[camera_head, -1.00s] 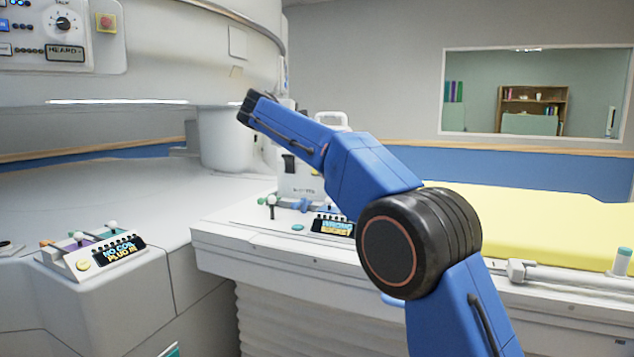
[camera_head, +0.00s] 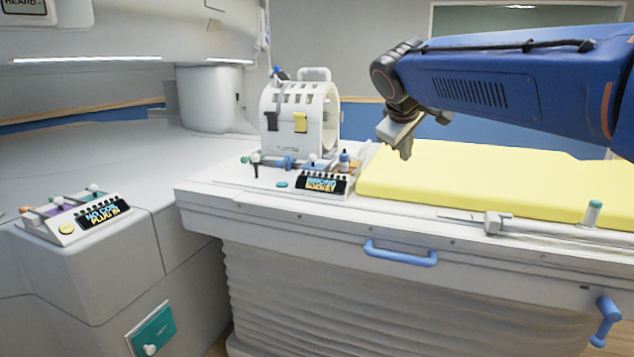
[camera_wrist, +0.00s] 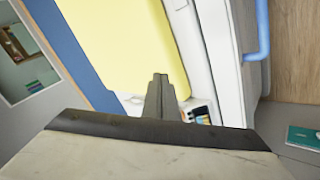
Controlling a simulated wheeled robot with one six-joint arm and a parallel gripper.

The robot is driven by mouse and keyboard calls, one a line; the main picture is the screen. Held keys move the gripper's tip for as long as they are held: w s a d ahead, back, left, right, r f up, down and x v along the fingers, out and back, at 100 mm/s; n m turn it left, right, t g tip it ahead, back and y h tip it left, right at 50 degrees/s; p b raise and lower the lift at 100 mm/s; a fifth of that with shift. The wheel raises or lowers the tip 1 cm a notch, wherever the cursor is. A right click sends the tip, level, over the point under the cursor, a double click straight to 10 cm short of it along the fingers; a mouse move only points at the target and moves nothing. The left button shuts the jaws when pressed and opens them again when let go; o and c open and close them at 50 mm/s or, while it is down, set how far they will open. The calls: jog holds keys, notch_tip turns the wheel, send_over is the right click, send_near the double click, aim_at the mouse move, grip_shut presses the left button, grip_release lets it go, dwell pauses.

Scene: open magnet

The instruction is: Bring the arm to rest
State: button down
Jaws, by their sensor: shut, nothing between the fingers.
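My blue arm (camera_head: 500,85) reaches in from the right edge of the head view, above the yellow mattress. My gripper (camera_head: 405,150) hangs at its end, pointing down over the mattress's left end. In the wrist view my gripper's fingers (camera_wrist: 160,80) are together with nothing between them. The gripper appears apart from the mattress and the panel, though its exact height is hard to judge.
The patient table (camera_head: 300,212) carries the yellow mattress (camera_head: 450,178), a white coil (camera_head: 300,115) and a panel reading "wrong socket" (camera_head: 322,184). A "no coil plug in" panel (camera_head: 102,214) is at left. Blue handles (camera_head: 400,253) stick out in front. The magnet (camera_head: 110,85) overhangs the left.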

jog(key=s+d+f+m+g+y, duration=0.1)
jog(key=s+d+f+m, duration=0.1)
jog(key=s+f, duration=0.7)
jog(key=s+d+f+m+g+y, duration=0.1)
jog(key=s+d+f+m, duration=0.2)
jog(key=s+f, duration=0.7)
jog(key=s+d+f+m+g+y, duration=0.1)
jog(key=s+d+f+m, duration=0.1)
jog(key=s+f, duration=0.7)
jog(key=s, duration=0.8)
jog(key=shift+d+f+m, duration=0.3)
jog(key=shift+f+m, duration=0.05)
jog(key=shift+m, duration=0.05)
